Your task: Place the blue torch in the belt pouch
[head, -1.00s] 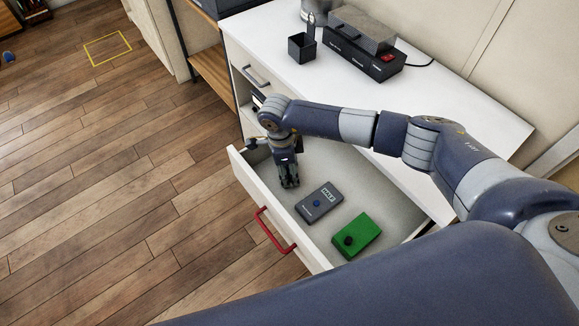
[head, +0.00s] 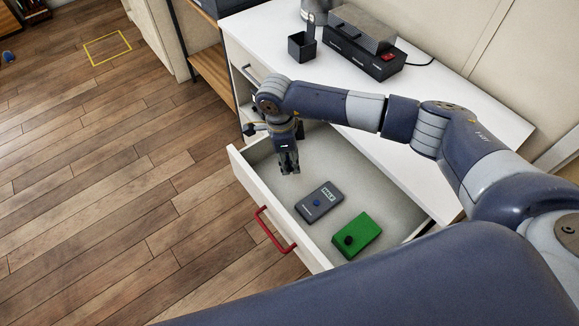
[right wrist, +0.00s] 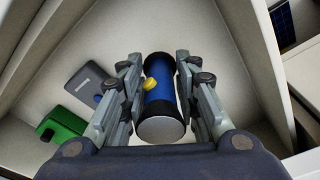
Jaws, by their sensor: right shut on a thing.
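The blue torch (right wrist: 158,88) shows in the right wrist view, with black ends, a yellow button and a pale round end face. My right gripper (right wrist: 159,85) is shut on it, one finger on each side. In the head view my right gripper (head: 288,168) points down over the back left of the open drawer (head: 340,165), and the torch is hidden there. A small black open-topped holder with a tall back (head: 301,47), which looks like the belt pouch, stands on the white countertop. My left gripper is not in view.
A grey device (head: 318,201) and a green device (head: 352,236) lie in the drawer, right of my gripper. A black box with a red switch (head: 362,52) stands right of the holder. The countertop's right part (head: 460,110) is clear.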

